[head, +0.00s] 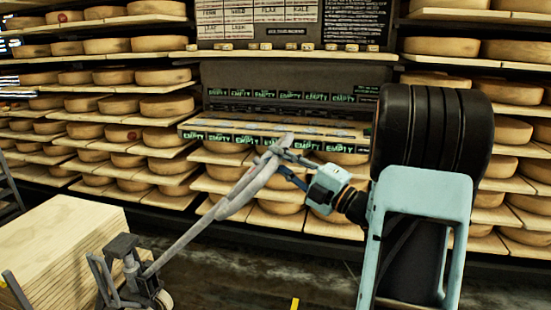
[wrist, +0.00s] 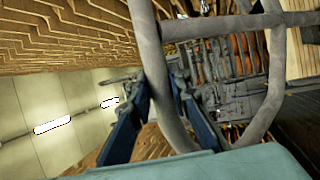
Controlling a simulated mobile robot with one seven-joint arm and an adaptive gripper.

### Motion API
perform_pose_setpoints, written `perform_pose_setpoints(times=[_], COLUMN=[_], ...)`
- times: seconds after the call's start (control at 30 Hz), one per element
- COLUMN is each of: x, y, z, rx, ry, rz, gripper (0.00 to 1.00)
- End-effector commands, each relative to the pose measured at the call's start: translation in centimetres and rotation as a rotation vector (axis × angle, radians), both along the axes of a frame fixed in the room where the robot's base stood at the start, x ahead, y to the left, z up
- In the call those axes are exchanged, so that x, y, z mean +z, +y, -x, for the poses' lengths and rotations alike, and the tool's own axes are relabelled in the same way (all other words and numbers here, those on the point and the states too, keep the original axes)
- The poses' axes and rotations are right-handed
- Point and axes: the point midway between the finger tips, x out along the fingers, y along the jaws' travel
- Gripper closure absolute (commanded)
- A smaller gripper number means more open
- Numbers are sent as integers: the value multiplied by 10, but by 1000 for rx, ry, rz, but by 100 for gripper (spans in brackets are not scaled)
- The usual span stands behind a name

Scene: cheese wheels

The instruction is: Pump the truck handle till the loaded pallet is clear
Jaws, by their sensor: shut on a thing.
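The grey truck handle (head: 238,192) slants up and right from the truck's pump base (head: 128,266) in the head view. My gripper (head: 281,166) is at the upper end of the handle. In the wrist view the two dark blue fingers (wrist: 158,92) are on either side of one grey bar of the handle loop (wrist: 161,75), shut on it. A stack of pale wooden boards (head: 55,245), the load, stands left of the truck. The pallet under it and its clearance from the floor are hidden or out of frame.
Shelves with several cheese wheels (head: 165,106) line the back wall. A shelf of boxes marked EMPTY (head: 265,140) is behind the handle. A ladder-like metal frame (head: 8,190) is at the left edge. The dark floor (head: 240,265) right of the truck looks clear.

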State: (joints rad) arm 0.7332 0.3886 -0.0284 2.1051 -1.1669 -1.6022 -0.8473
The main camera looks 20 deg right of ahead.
Motion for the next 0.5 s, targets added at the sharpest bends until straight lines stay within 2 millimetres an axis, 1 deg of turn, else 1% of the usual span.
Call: perform_pose_setpoints(times=[0.33,0.37,0.5], x=[-2,-2,-2], y=[-1,-1,-1], z=[0,0,0], rx=[-2,-2,-2], ry=[5,5,4], rz=[1,1,0], gripper=[100,79,64])
